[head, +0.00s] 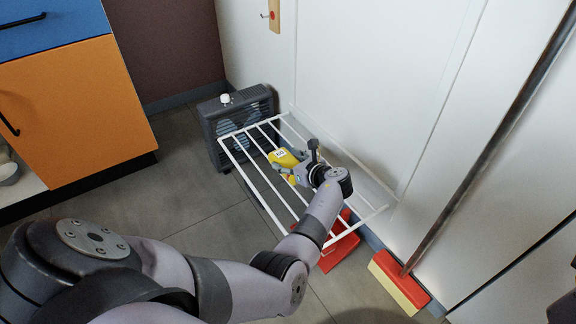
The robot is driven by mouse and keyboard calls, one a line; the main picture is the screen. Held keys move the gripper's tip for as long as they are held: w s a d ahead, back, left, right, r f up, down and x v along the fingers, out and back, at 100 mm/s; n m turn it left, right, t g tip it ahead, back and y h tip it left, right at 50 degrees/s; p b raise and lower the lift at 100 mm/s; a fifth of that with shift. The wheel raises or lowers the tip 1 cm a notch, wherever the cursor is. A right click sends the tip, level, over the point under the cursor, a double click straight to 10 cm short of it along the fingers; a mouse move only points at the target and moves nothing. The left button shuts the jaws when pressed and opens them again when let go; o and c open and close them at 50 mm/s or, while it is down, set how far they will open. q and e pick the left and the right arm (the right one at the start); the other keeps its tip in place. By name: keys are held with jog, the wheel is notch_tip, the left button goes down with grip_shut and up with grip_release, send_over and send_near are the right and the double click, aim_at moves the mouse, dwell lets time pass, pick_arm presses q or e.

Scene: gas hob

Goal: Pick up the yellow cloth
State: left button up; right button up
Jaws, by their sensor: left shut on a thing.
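The yellow cloth (283,158) is on the white wire drying rack (232,151), near its middle, with a small white label showing. My left gripper (296,177) reaches over the rack from the front and is shut on the cloth. The gripper and wrist hide part of the cloth. I cannot tell whether the cloth is lifted clear of the bars. My right gripper is not in view.
A grey box fan (216,128) stands behind the rack on the left. A red dustpan-like object (340,250) lies under the rack. A broom with a red head (402,281) leans by the white wall at right. Orange cabinet (75,110) at left; grey floor between is clear.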

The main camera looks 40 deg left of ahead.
pick_arm(q)
jog(key=c, duration=0.4)
